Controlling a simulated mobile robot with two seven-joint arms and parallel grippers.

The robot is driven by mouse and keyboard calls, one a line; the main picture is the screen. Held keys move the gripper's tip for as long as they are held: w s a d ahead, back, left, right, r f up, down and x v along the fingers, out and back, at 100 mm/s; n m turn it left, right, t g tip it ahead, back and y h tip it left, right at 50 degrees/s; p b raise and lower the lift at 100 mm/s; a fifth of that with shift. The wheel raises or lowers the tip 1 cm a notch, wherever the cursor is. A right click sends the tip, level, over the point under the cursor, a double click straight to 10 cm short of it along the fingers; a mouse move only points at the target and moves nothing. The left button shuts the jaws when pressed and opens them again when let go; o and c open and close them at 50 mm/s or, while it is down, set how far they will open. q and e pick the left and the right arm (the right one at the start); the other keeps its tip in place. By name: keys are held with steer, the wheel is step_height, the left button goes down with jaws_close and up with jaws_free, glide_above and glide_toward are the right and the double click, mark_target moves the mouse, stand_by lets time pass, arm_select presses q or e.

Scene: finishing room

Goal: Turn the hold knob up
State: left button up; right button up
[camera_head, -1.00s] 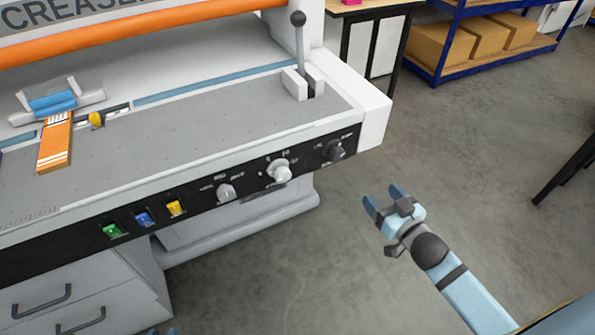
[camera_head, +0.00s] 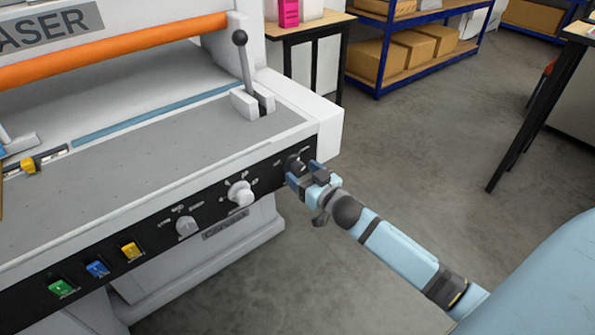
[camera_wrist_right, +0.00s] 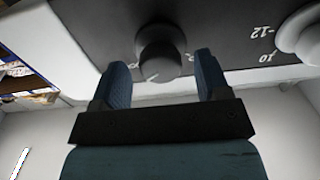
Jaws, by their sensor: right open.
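The machine's front panel carries a dark round knob (camera_head: 296,163) at its right end; its label is too small to read in the head view. My right gripper (camera_head: 303,175) is open at this knob. In the wrist view its two blue fingers (camera_wrist_right: 158,82) stand to either side and just short of the knob, with a gap on both sides. A white knob (camera_head: 240,193) and a smaller grey-white knob (camera_head: 186,226) sit farther left on the panel. My left gripper is out of view.
Green (camera_head: 61,287), blue (camera_head: 97,269) and yellow (camera_head: 130,251) switches are left on the panel. A ball-topped lever (camera_head: 244,62) stands on the bed above. The floor (camera_head: 420,160) right of the machine is clear.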

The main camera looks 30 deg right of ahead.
steer(key=shift+w+a, duration=0.1)
steer(key=shift+w, duration=1.1)
steer(key=c, duration=0.9)
